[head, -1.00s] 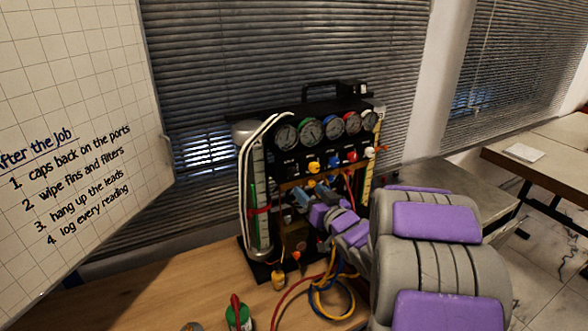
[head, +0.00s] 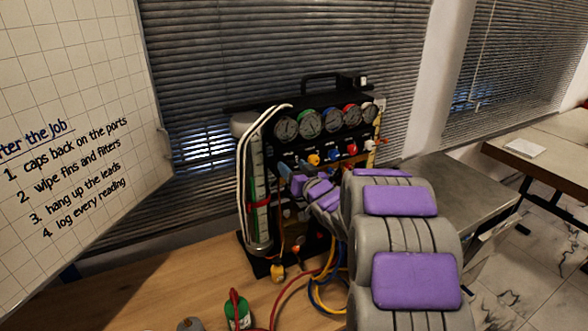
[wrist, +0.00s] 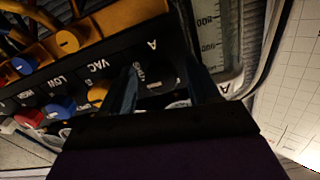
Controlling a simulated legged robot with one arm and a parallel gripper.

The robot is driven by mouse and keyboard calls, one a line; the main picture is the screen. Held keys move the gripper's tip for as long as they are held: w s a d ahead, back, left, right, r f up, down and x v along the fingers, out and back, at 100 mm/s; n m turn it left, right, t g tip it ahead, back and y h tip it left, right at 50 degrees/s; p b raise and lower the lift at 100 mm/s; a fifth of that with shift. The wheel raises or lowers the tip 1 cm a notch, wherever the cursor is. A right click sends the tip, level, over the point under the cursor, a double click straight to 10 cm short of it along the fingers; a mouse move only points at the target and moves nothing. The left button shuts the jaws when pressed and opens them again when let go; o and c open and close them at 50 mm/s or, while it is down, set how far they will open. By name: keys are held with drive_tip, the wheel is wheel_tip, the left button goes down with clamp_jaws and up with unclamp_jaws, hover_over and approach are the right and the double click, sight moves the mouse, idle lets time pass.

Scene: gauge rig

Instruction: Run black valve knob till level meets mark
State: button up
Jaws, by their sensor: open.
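The black valve knob (wrist: 160,80) is a dark round shape at the end of the knob row in the wrist view, beside a small white label. My gripper (wrist: 163,72) is open, its two blue-grey fingers on either side of the knob; I cannot tell whether they touch it. In the head view my gripper (head: 291,180) is at the left end of the knob row and hides the black knob. The upright sight cylinder (head: 258,165) stands left of it with a red band (head: 258,204) around it. Green shows inside, but the exact level is too small to read.
Yellow (head: 314,160), blue (head: 333,156) and red (head: 351,150) knobs sit close by on the panel under several gauges (head: 311,122).

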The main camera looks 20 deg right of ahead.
drive_tip(key=c, duration=1)
drive_tip(key=shift+c, duration=0.2)
drive_tip(key=n+b, duration=0.1)
drive_tip(key=n, duration=0.3)
drive_tip(key=shift+n+b, duration=0.35)
drive_tip(key=shift+n, duration=0.05)
drive_tip(key=n+b, duration=0.1)
drive_tip(key=n, duration=0.3)
drive_tip(key=shift+n+b, duration=0.3)
drive_tip(key=shift+b, duration=0.1)
drive_tip(key=n+b, duration=0.2)
drive_tip(key=n, duration=0.2)
drive_tip(key=shift+n, duration=0.3)
drive_tip(key=shift+f+n+b, duration=0.15)
drive_tip(key=shift+n+b, duration=0.65)
drive_tip(key=shift+n, duration=1.2)
drive_tip(key=shift+f, duration=0.1)
